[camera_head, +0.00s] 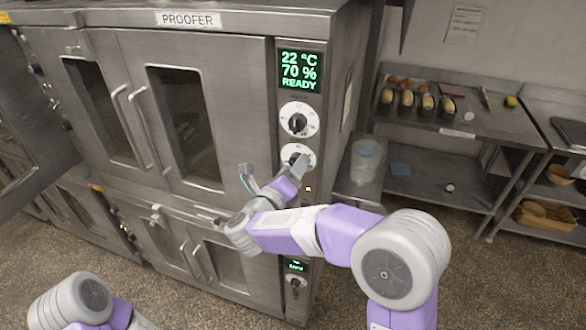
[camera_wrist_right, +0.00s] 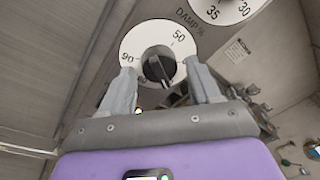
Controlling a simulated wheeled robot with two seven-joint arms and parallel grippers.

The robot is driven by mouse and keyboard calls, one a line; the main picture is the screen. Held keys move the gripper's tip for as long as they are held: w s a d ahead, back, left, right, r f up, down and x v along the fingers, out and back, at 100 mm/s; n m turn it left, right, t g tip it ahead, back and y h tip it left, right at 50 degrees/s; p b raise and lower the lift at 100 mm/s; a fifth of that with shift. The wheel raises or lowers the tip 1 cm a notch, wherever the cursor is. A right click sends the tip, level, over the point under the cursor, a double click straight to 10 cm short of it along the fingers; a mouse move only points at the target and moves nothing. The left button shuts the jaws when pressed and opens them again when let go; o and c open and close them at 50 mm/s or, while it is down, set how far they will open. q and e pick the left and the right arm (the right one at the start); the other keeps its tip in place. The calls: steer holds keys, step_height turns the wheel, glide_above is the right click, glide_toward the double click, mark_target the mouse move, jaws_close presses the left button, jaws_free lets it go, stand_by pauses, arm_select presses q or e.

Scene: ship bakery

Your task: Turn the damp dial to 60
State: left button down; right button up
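The proofer's damp dial (camera_head: 290,153) is the lower of two white dials on the control strip, partly covered by my right gripper (camera_head: 297,167). In the right wrist view the damp dial (camera_wrist_right: 133,45) is labelled DAMP % and has a dark knob (camera_wrist_right: 158,68); marks 50 and 90 are readable. My right gripper (camera_wrist_right: 158,75) is open, with one finger on each side of the knob and gaps to it. The display (camera_head: 300,71) reads 22 °C, 70 % and READY. Part of my left arm shows at the bottom left; its gripper is out of view.
The temperature dial (camera_head: 299,120) sits just above the damp dial. Proofer door handles (camera_head: 140,130) stick out to the left. A steel table (camera_head: 455,125) with bread tins and a clear bin (camera_head: 366,160) stand to the right. The floor in front is clear.

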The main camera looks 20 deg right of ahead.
steer(key=c, duration=0.9)
steer(key=shift+n, duration=0.4)
steer(key=shift+d+r+n+t+b, duration=0.1)
steer(key=shift+n+t+b, duration=0.45)
steer(key=shift+n, duration=2.35)
steer(key=shift+n+t+b, duration=0.15)
steer(key=shift+n+b, duration=0.65)
steer(key=shift+n, duration=2.1)
steer(key=o, duration=1.1)
